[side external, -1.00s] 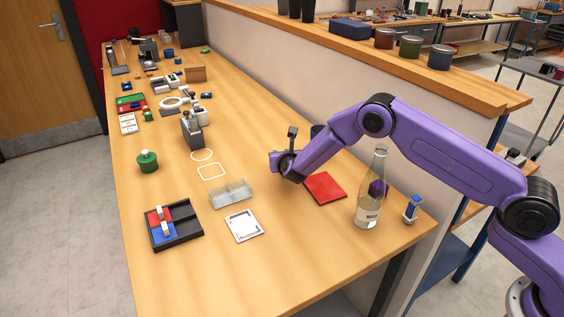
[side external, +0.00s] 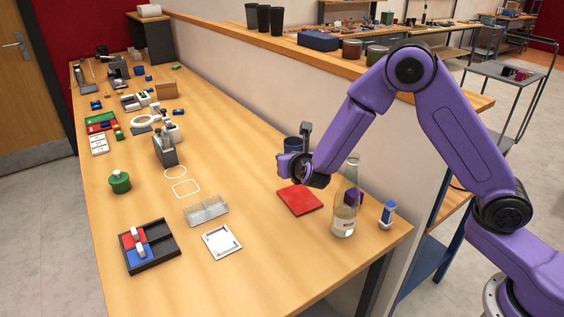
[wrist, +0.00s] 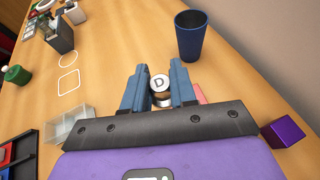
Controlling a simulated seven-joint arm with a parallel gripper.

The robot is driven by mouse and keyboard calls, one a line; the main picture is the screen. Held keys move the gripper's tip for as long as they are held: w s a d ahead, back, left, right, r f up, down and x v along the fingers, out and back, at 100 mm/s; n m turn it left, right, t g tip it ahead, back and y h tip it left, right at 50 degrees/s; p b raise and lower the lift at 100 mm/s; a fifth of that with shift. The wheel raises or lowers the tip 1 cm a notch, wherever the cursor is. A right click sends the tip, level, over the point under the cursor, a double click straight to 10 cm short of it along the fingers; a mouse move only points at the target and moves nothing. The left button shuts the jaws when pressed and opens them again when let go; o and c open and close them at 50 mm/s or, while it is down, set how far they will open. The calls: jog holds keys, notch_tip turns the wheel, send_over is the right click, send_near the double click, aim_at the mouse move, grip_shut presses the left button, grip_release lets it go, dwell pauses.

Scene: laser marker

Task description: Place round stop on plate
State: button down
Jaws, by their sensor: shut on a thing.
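A small round piece with a silver top lettered D (wrist: 160,84), which looks like the round stop, is held between the fingers of my gripper (wrist: 160,88) in the wrist view. The fingers are shut on its sides. A flat red square plate (side external: 299,200) lies on the bench below my wrist in the side view. A bit of red shows behind the right finger in the wrist view (wrist: 203,93); the rest is hidden. A white square plate with corner marks (side external: 222,243) lies to the left. I cannot tell which plate the task means.
A blue cup (wrist: 191,36) stands just beyond my gripper. A clear bottle (side external: 344,215) and a small blue-and-white item (side external: 387,214) stand right of the red plate. A clear divided tray (side external: 206,211) is left. Bench between is free.

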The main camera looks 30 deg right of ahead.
jog(key=d+f+m+g+h, duration=0.1)
jog(key=d+m+g+h, duration=0.1)
jog(key=d+m+h, duration=0.15)
send_over(299, 197)
notch_tip(299, 197, down, 5)
jog(key=shift+s+f, duration=0.1)
jog(key=shift+f, duration=2.65)
jog(key=shift+f, duration=0.15)
jog(key=c, duration=0.9)
grip_release()
